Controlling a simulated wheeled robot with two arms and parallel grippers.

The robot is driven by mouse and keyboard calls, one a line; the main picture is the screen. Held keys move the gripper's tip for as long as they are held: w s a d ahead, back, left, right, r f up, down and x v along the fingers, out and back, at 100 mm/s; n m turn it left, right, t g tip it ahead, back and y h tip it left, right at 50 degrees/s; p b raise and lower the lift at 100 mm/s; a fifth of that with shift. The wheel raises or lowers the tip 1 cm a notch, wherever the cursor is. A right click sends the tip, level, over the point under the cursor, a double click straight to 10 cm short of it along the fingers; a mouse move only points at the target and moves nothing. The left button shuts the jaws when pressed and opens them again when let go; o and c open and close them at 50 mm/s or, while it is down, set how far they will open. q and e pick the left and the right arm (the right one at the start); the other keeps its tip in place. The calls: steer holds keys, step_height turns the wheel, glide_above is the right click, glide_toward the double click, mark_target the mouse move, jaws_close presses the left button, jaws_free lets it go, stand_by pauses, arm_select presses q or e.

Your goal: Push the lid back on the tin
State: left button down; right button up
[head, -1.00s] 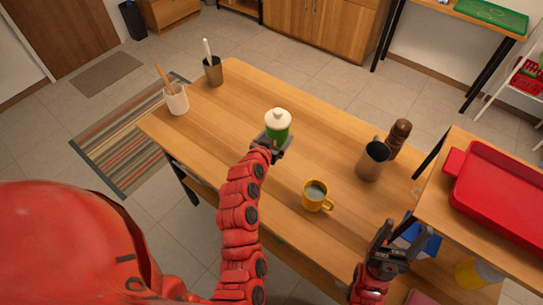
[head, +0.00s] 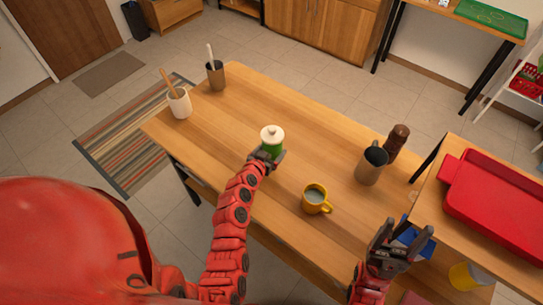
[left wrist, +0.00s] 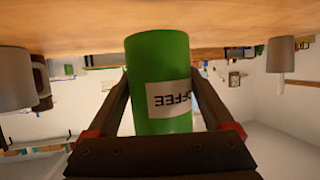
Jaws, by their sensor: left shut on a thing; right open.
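The green tin (head: 273,151) has a white lid (head: 272,132) with a small knob on top. I cannot tell whether the lid is fully seated. My left gripper (head: 266,157) is shut on the side of the green body. In the left wrist view the tin (left wrist: 158,75) sits between the two fingers, its "COFFEE" label upside down in the picture; the lid is not visible there. I cannot tell whether the tin touches the table. My right gripper (head: 404,238) is open and empty at the near right.
Two utensil cups (head: 179,104) stand at far left. A red tray (head: 500,200) lies at right. Table around the tin is clear.

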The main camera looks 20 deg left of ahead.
mark_target(271, 157)
arm_select(q)
steer(key=shift+a+f, duration=0.1)
steer(key=shift+f, duration=1.7)
steer(key=shift+f+b, duration=0.2)
steer(key=shift+b, duration=0.25)
jaws_free()
steer(key=shift+r, duration=0.1)
